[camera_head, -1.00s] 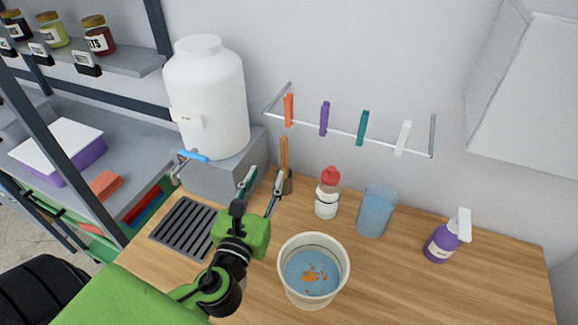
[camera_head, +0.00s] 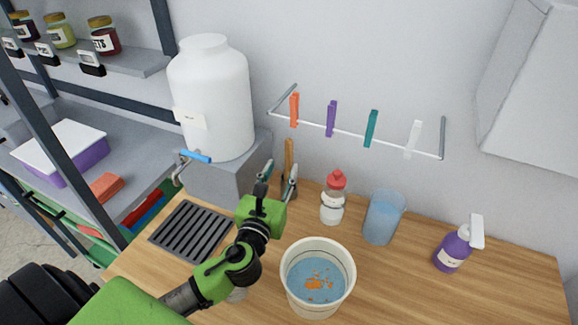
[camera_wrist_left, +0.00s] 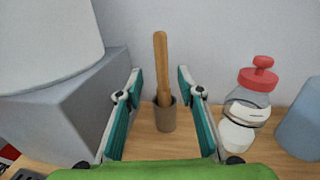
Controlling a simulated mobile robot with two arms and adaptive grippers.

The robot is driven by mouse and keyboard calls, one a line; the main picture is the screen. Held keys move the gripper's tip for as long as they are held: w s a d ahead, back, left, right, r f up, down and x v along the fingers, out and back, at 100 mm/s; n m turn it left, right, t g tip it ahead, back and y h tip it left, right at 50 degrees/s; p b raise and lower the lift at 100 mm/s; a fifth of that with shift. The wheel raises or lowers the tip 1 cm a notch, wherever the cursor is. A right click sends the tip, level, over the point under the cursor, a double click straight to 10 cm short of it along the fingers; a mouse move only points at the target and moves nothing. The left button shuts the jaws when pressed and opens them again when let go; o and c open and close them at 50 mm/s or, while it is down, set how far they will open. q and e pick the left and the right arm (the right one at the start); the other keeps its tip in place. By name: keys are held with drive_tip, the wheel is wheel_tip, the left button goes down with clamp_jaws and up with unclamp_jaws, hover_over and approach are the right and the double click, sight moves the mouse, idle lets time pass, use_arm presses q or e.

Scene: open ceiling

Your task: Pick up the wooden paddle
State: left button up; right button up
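The wooden paddle (camera_head: 289,157) stands nearly upright in a small grey-brown cup at the back of the wooden counter, by the wall. In the left wrist view the paddle (camera_wrist_left: 161,66) rises from the cup (camera_wrist_left: 165,116), between my finger lines and beyond the fingertips. My left gripper (camera_head: 278,176) is open and empty, its green body in front of the cup with the fingers pointing at it. In the left wrist view the teal-padded fingers (camera_wrist_left: 158,84) are spread to either side. The cup is partly hidden in the head view. My right gripper is not in view.
A grey block (camera_head: 226,168) with a white tank (camera_head: 212,100) stands left of the cup. A red-capped bottle (camera_head: 333,199), a blue cup (camera_head: 383,217) and a purple spray bottle (camera_head: 455,248) stand right. A bucket (camera_head: 317,277) is in front. A peg rail (camera_head: 350,135) hangs above.

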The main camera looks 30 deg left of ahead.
sight(288, 158)
use_arm(q)
drive_tip(key=shift+p+x, duration=0.7)
drive_tip(key=shift+x, duration=2.05)
drive_tip(key=shift+s+d, duration=0.1)
drive_tip(key=shift+d, duration=0.1)
clamp_jaws()
